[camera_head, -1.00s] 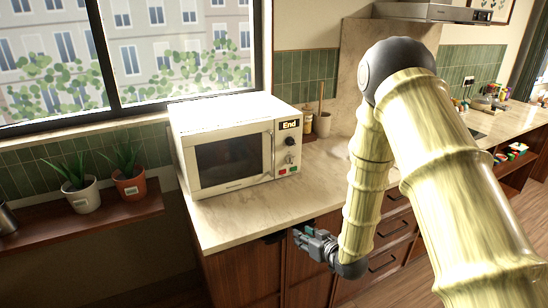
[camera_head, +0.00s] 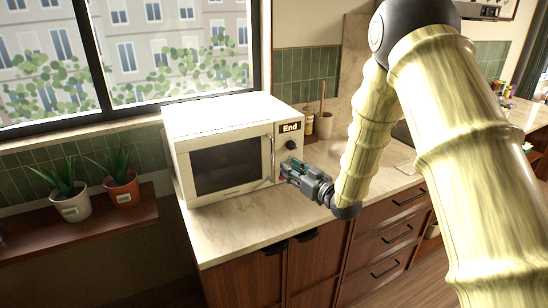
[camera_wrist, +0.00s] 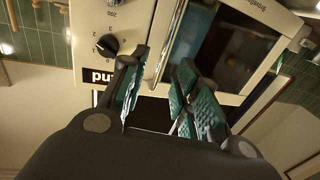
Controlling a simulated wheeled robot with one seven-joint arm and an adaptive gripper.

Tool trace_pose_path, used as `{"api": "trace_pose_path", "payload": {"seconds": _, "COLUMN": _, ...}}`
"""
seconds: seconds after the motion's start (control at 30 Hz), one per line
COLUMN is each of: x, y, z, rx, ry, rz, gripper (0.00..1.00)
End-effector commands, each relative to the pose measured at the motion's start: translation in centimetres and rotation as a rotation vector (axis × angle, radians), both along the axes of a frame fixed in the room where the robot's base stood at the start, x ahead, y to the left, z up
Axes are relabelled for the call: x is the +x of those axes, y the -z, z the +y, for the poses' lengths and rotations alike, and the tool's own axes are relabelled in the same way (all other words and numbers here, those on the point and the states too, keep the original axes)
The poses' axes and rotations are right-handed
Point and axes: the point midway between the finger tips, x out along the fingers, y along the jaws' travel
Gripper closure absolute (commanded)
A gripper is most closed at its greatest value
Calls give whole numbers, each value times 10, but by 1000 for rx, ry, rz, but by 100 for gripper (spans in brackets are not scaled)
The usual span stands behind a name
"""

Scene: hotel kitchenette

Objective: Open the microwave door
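The cream microwave (camera_head: 230,112) sits on the counter with its door (camera_head: 228,168) shut. Its upright bar handle (camera_head: 272,158) is at the door's right edge, beside the panel with the "End" display and knobs. My gripper (camera_head: 284,170) is at the front of the microwave, just right of the handle's lower part. In the wrist view, turned upside down, my gripper (camera_wrist: 163,80) has its teal-padded fingers spread, and the handle (camera_wrist: 165,45) shows between them. I cannot tell how deep the handle sits between the fingers. The dark knob (camera_wrist: 107,45) is beside one finger.
The marble counter (camera_head: 250,222) has a clear strip before the microwave. Wooden drawers and cabinets (camera_head: 318,268) are below. Two potted plants (camera_head: 122,188) stand on a shelf at left. A jar (camera_head: 324,124) with a utensil stands behind at right.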

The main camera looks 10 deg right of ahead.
Motion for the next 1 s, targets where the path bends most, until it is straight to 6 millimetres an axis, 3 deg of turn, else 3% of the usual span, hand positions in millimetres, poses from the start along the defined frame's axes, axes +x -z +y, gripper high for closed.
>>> {"api": "trace_pose_path", "payload": {"seconds": 0.2, "x": 30, "y": -2, "z": 24, "rx": -1, "ry": -6, "rz": 1, "gripper": 69}}
{"api": "trace_pose_path", "payload": {"seconds": 0.5, "x": 66, "y": -2, "z": 43, "rx": 0, "ry": -3, "rz": 1, "gripper": 69}}
{"api": "trace_pose_path", "payload": {"seconds": 1.0, "x": 78, "y": 0, "z": 49, "rx": 0, "ry": 0, "rz": 1, "gripper": 69}}
